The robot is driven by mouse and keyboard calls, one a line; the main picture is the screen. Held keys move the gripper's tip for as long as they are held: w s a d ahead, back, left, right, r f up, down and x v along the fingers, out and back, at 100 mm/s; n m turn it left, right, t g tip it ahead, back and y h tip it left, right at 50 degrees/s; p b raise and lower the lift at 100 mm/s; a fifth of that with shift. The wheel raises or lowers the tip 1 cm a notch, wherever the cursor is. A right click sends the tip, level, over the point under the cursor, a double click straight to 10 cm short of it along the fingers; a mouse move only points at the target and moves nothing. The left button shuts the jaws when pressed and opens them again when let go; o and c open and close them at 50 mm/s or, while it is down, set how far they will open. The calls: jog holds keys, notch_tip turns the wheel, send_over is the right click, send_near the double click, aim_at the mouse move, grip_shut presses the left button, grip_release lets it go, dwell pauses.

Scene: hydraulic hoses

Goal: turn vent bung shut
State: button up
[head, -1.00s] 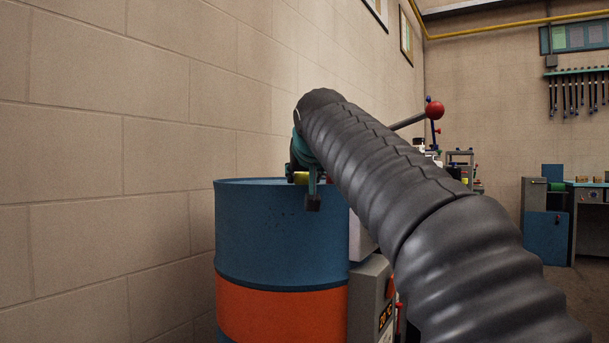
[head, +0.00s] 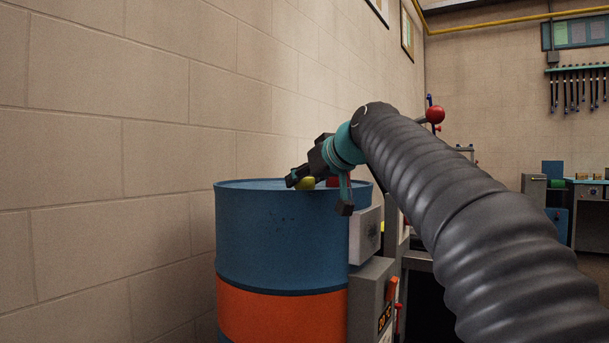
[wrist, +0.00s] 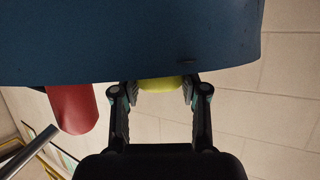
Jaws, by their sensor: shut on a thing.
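A yellow bung (head: 307,184) is at the top of the blue and orange drum (head: 252,235). My gripper (head: 298,180) reaches it from the right, low over the drum top. In the wrist view the yellow bung (wrist: 160,84) sits between the two fingers of my gripper (wrist: 160,91), which are shut on it. Its lower part is cut off by the drum's blue edge (wrist: 130,45). A red bung (head: 333,181) is just right of the yellow one, partly behind my wrist; it shows at the left of the wrist view (wrist: 72,107). Neither bung is labelled, and the yellow one's thread is hidden.
A block wall (head: 110,150) stands close on the left behind the drum. A grey box with an orange handle (head: 370,300) stands against the drum's right side. A red ball-ended lever (head: 435,115) rises behind my arm. A workbench (head: 585,205) is far right.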

jog(key=n+g+y+p, duration=0.1)
jog(key=n+g+y, duration=0.1)
jog(key=n+g+y+p, duration=0.2)
jog(key=n, duration=0.1)
jog(key=shift+w+d+r, duration=0.1)
jog(key=shift+r, duration=0.1)
jog(key=n+g+y+p, duration=0.1)
jog(key=n+g+p, duration=0.1)
jog(key=shift+n+g+y, duration=0.3)
jog(key=shift+g+y, duration=0.1)
jog(key=shift+f+n+g+y+p, duration=0.15)
jog(key=shift+n+g+y+p, duration=0.15)
jog(key=shift+n+g+p, duration=0.8)
jog(key=shift+f+g, duration=0.1)
jog(key=shift+g, duration=0.3)
jog(key=o, duration=1.2)
jog(key=shift+c, duration=0.2)
jog(key=shift+t+b, duration=0.3)
jog(key=shift+b, duration=0.05)
